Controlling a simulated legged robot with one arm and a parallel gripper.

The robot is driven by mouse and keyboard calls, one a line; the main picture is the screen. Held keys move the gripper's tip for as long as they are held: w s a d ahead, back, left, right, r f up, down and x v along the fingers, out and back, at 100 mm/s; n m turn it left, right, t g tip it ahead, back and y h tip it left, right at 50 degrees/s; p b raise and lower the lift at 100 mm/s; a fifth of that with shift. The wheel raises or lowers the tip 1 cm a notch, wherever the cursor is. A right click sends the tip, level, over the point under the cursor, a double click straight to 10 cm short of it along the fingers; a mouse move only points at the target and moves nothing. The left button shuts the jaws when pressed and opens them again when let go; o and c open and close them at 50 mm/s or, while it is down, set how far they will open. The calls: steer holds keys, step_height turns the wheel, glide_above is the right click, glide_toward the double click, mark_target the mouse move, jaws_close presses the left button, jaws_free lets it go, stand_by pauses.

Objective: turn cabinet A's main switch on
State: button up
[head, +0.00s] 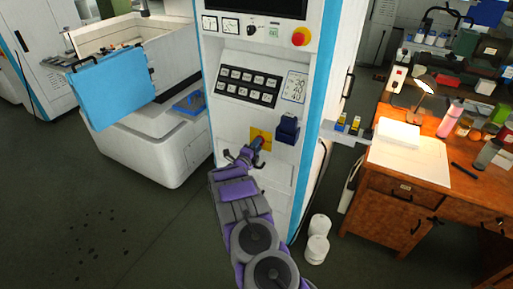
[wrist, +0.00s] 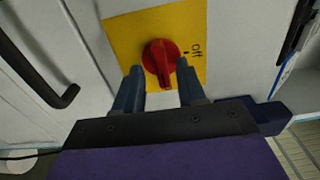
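The main switch is a red rotary knob (wrist: 160,62) on a yellow plate (wrist: 122,36), with "Off" printed beside it at the right in the wrist view. The knob's raised grip runs roughly up and down there. My gripper (wrist: 158,67) has its two fingers apart, one on each side of the knob's lower part; whether they touch it I cannot tell. In the head view the yellow plate (head: 257,132) sits on the front of a white, blue-edged cabinet (head: 233,121), and my gripper (head: 248,153) is close in front, hiding the knob. No letter A is readable.
A dark blue box (head: 287,129) sticks out of the cabinet right of the plate. A red emergency button (head: 300,37) and a key panel (head: 248,82) are above. A machine with a blue door (head: 112,88) stands left, a wooden desk (head: 392,187) right. Floor at lower left is open.

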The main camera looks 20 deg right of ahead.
steer(key=shift+a, duration=0.1)
steer(key=p+v, duration=0.2)
steer(key=v, duration=1.5)
steer(key=shift+p, duration=0.3)
steer(key=shift+s+a+f, duration=0.1)
